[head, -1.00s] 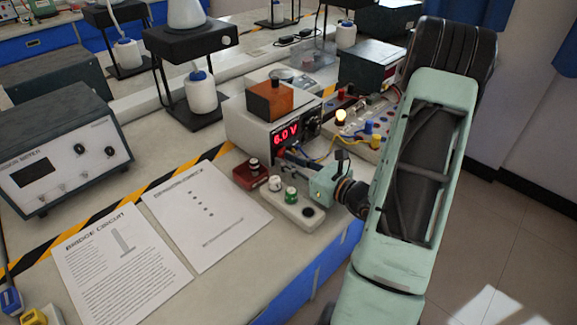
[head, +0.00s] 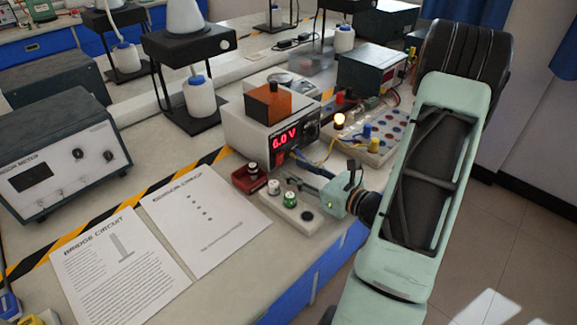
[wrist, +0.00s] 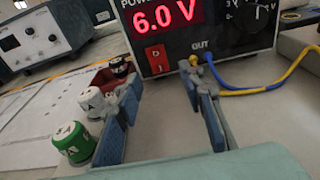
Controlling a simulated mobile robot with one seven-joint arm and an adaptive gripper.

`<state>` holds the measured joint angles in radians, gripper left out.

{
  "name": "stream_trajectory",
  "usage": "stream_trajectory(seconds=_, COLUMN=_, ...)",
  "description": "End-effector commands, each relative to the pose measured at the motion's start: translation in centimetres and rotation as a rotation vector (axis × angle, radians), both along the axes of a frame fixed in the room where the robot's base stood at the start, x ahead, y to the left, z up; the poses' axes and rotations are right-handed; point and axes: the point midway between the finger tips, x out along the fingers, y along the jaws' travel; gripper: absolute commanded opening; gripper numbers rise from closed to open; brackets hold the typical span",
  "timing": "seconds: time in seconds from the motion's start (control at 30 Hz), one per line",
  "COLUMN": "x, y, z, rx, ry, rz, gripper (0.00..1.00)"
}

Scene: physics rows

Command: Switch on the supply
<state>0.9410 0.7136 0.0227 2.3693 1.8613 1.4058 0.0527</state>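The power supply (head: 240,128) is a white box with a dark front, and its red display reads 6.0 V. In the wrist view its front (wrist: 215,45) carries a red rocker switch (wrist: 157,58) below the display, with yellow and blue leads plugged in at OUT. My gripper (wrist: 162,80) is open and empty, its blue-padded fingers pointing at the supply's front. The switch shows between the fingertips; I cannot tell how far off it is. In the head view my gripper (head: 304,170) is low in front of the supply. A small bulb (head: 339,118) glows on the pegboard (head: 375,148).
A red tray (head: 243,181) and a white strip with knobs (head: 296,211) lie close by my gripper; its left finger is close to the knobs (wrist: 75,143). An orange box (head: 269,102) sits on the supply. Paper sheets (head: 120,265) and a meter (head: 60,150) are to the left.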

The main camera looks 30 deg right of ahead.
Motion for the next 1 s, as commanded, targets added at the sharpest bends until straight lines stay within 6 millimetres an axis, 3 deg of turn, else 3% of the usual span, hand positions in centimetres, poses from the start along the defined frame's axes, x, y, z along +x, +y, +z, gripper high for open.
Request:
stream_trajectory(seconds=0.2, x=-4.5, y=-1.8, z=0.7, rx=0.000, ry=0.000, rz=-0.006, gripper=0.36)
stream_trajectory(seconds=0.4, x=-7.1, y=-2.7, z=1.0, rx=-0.001, ry=-0.001, rz=-0.003, gripper=0.36)
stream_trajectory(seconds=1.0, x=-7.8, y=-2.8, z=1.1, rx=0.000, ry=0.000, rz=0.000, gripper=0.36)
